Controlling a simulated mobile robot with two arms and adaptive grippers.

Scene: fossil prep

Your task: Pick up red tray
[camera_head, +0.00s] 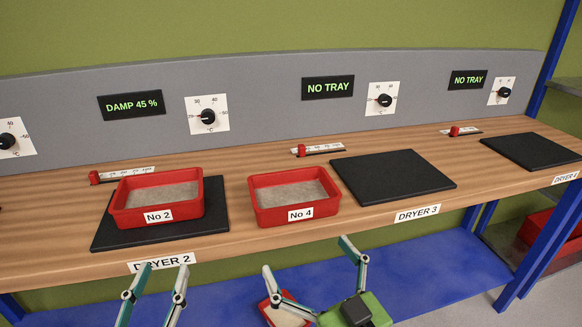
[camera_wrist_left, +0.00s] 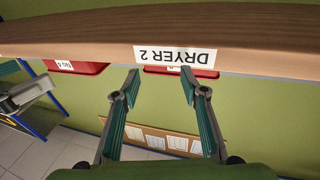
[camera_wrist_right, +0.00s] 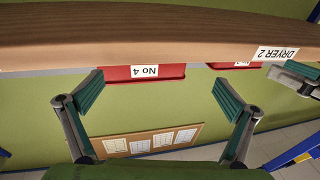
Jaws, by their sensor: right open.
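A red tray labelled No 2 (camera_head: 157,201), holding grey-beige material, sits on the black mat of Dryer 2 (camera_head: 215,220). A red tray labelled No 4 (camera_head: 295,199) sits on the bare wood between the Dryer 2 and Dryer 3 mats. Its front also shows in the right wrist view (camera_wrist_right: 120,74). My left gripper (camera_head: 163,265) is open and empty in front of the bench edge, below the Dryer 2 label. My right gripper (camera_head: 305,257) is open and empty in front of the edge, below tray No 4. Neither touches a tray.
The Dryer 3 mat (camera_head: 392,177) and the mat at far right (camera_head: 533,151) are empty; their displays read NO TRAY. The Dryer 2 display (camera_head: 131,105) reads DAMP 45 %. Red-ended sliders lie behind the mats. Another red tray (camera_head: 270,311) is low on the blue shelf (camera_head: 400,270).

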